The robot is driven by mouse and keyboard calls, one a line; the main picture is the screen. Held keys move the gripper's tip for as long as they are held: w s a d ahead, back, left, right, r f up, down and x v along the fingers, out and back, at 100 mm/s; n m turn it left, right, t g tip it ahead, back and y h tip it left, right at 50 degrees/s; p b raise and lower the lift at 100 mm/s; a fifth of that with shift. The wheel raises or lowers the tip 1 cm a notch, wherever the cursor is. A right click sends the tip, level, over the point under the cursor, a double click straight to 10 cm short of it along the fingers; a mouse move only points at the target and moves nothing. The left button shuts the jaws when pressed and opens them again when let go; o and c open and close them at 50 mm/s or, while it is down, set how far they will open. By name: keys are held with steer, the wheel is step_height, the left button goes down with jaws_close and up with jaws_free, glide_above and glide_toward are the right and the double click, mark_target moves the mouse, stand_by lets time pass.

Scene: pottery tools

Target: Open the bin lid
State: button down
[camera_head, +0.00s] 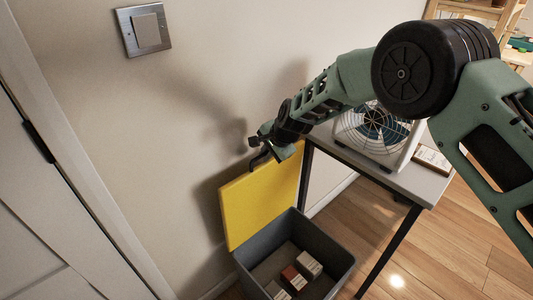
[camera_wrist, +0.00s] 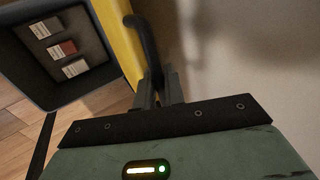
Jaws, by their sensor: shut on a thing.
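The grey bin (camera_head: 337,256) stands on the floor against the wall, with several small boxes inside. Its yellow lid (camera_head: 262,200) stands raised, about upright, at the wall side of the bin. A dark curved handle (camera_head: 259,158) is at the lid's top edge. My gripper (camera_head: 262,150) is at that top edge, shut on the handle. In the wrist view the handle (camera_wrist: 145,45) runs down between the fingers of my gripper (camera_wrist: 160,92), with the yellow lid (camera_wrist: 118,38) beside it. The open bin (camera_wrist: 20,75) shows at the left there.
A small table (camera_head: 432,187) with a fan (camera_head: 372,132) and a small box (camera_head: 432,158) on it stands right beside the bin. A wall with a switch (camera_head: 145,30) is behind, and a white door (camera_head: 30,215) is at the left. Wooden floor is clear at the lower right.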

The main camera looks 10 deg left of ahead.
steer(key=shift+w, duration=0.1)
steer(key=c, duration=1.6)
jaws_free()
steer(key=b+v, duration=0.1)
steer(key=v, duration=1.6)
steer(key=shift+d+r, duration=0.15)
steer(key=shift+r, duration=0.1)
steer(key=s+d+r+n+g+h+p, duration=0.1)
steer(key=s+d+n, duration=0.4)
steer(key=s, duration=0.6)
steer(key=s+d+r+n+g+h+p, duration=0.1)
steer(key=s+d+n, duration=0.4)
steer(key=s, duration=0.7)
steer(key=s+d+r+n+g+h+p, duration=0.1)
steer(key=s+d+r+n+h, duration=0.1)
steer(key=s+d+n, duration=0.3)
steer(key=shift+s+d+r+g, duration=0.15)
steer(key=shift+s+d+r, duration=0.15)
steer(key=shift+s+d, duration=0.65)
steer(key=shift+s+d+r+g, duration=0.1)
steer(key=shift+s+d+r, duration=0.2)
steer(key=shift+s, duration=1.15)
steer(key=shift+s+d+r+g, duration=0.15)
steer(key=shift+s+d+r, duration=0.15)
steer(key=shift+s+d, duration=0.65)
